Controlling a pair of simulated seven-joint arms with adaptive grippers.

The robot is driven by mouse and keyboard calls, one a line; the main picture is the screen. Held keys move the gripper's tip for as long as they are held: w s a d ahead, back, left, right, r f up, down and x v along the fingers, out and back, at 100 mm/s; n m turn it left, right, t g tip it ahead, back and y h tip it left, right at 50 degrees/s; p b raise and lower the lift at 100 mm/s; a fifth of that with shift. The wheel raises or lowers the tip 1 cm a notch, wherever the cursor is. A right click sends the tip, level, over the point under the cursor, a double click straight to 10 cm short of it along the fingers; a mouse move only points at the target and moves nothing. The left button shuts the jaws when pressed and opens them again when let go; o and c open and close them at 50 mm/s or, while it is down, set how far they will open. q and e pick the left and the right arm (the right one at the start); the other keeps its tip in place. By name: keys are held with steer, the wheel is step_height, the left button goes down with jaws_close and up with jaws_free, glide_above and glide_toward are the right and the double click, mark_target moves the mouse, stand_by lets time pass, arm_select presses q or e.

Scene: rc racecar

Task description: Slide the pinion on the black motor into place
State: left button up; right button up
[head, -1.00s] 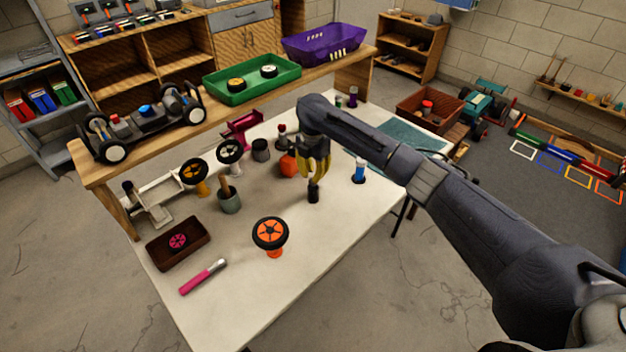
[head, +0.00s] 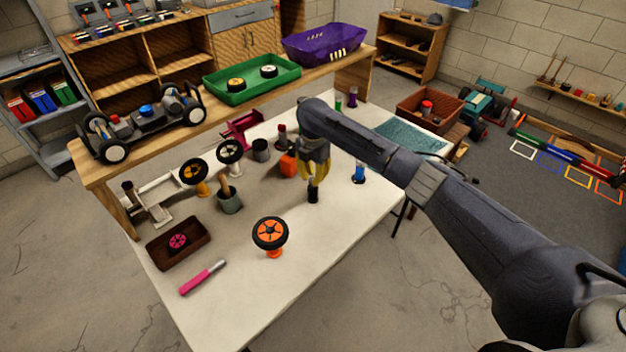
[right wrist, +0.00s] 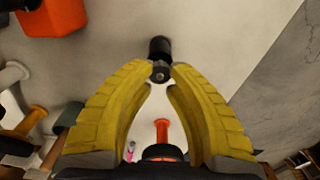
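The black motor (head: 313,196) stands upright on the white table, and its dark body also shows in the right wrist view (right wrist: 160,46). My right gripper (head: 314,184) points down right above the motor. In the right wrist view its yellow fingertips (right wrist: 162,72) are close together on a small dark grey piece, which looks like the pinion (right wrist: 160,73). The pinion lines up with the motor's end; I cannot tell how far it sits on the shaft. My left gripper is not in view.
An orange-rimmed wheel (head: 270,233) on a stand, a pink-handled tool (head: 203,278) and a brown tray (head: 178,243) lie left of the motor. An orange block (head: 288,164) stands behind it, a blue tube (head: 359,173) to its right. The table's front is clear.

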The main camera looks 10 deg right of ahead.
mark_target(313, 179)
steer(key=shift+f, duration=0.85)
stand_by(0.7)
steer(key=shift+r, duration=3)
